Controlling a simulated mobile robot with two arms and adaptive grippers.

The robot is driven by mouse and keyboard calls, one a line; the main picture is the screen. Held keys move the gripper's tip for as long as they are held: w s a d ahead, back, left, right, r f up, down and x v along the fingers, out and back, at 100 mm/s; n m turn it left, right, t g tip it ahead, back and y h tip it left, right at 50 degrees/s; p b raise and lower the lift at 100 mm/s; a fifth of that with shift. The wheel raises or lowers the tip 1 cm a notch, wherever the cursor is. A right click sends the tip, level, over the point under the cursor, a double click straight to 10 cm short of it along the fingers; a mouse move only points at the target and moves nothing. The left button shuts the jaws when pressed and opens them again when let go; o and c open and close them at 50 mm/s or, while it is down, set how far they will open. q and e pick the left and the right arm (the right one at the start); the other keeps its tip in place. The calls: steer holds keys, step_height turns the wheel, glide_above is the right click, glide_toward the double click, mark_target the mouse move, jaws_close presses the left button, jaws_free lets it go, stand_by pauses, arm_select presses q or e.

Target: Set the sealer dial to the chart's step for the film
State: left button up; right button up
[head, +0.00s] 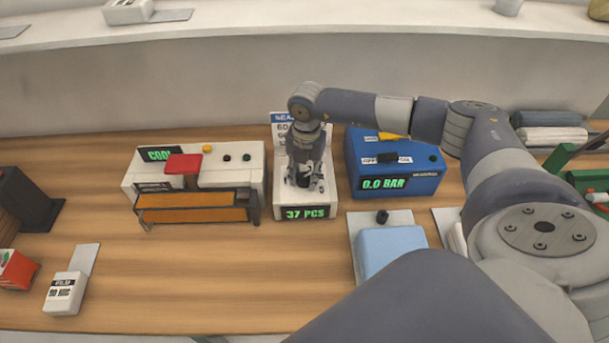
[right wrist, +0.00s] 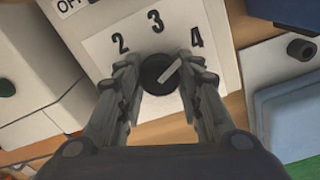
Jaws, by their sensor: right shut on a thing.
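In the right wrist view, a black round dial (right wrist: 158,72) with a white pointer sits on a white panel (right wrist: 95,45) marked 2, 3 and 4. The pointer slants up and right, towards the 4. My right gripper (right wrist: 160,80) is shut on the dial, one finger on each side. In the head view, my right gripper (head: 304,181) reaches down onto a white unit (head: 322,195) with a "37 PCS" display. A chart (head: 281,130) stands behind it, mostly hidden by my arm. A white film box (head: 65,293) lies front left; its label seems to read "MIC". My left gripper is out of view.
Left of the white unit is a white machine (head: 223,175) with a red handle and a "COOL" display. Right of it is a blue unit (head: 430,155) reading "0.0 BAR". A pale blue block (head: 390,248) stands in front. The front middle of the wooden table (head: 220,280) is clear.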

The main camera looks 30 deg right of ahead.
steer(key=n+b, duration=0.3)
steer(key=n, duration=0.2)
steer(key=shift+f+b, duration=0.15)
steer(key=shift+b, duration=0.2)
steer(key=shift+r+n+b, duration=0.2)
steer(key=shift+n+b, duration=1)
steer(key=shift+n, duration=0.7)
steer(key=o, duration=1.1)
steer(key=shift+c, duration=0.2)
